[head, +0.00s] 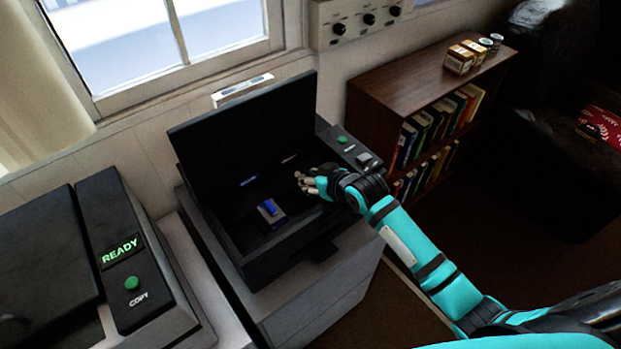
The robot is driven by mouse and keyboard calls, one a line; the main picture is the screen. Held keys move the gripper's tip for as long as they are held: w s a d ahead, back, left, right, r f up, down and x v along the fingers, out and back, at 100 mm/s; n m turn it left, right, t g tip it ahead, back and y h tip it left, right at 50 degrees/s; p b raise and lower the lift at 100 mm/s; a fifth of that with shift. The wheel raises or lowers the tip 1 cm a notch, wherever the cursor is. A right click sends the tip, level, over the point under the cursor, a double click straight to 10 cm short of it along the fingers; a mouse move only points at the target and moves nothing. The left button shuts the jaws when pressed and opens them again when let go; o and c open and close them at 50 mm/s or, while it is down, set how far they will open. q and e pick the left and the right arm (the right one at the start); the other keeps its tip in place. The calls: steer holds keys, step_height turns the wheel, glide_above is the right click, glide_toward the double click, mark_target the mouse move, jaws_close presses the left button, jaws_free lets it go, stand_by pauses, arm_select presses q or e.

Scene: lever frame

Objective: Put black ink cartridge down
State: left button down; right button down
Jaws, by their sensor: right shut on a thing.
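My right gripper (310,184) reaches in from the right over the open black printer (272,268), near the right side of its tray. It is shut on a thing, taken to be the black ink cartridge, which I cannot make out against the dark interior. A dark cartridge with a blue top (270,212) sits inside the printer, to the left of and below my gripper and apart from it. The printer's lid (245,125) stands raised at the back. My left gripper is not in view.
A copier (130,270) with a lit READY display is at the left. A control panel with a green button (342,140) is on the printer's right side. A wooden bookshelf (385,85) with books and small boxes stands at the right. The window is behind.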

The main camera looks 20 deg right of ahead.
steer(key=shift+s+f, duration=0.1)
steer(key=shift+f, duration=0.55)
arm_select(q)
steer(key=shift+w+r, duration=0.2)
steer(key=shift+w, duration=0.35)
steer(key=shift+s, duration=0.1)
arm_select(e)
steer(key=c, duration=1)
jaws_free()
steer(key=shift+f, duration=0.15)
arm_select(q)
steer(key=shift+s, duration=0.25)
arm_select(e)
steer(key=shift+r, duration=0.2)
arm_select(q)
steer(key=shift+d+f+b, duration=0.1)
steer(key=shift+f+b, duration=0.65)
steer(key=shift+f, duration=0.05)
arm_select(e)
steer(key=v, duration=1.2)
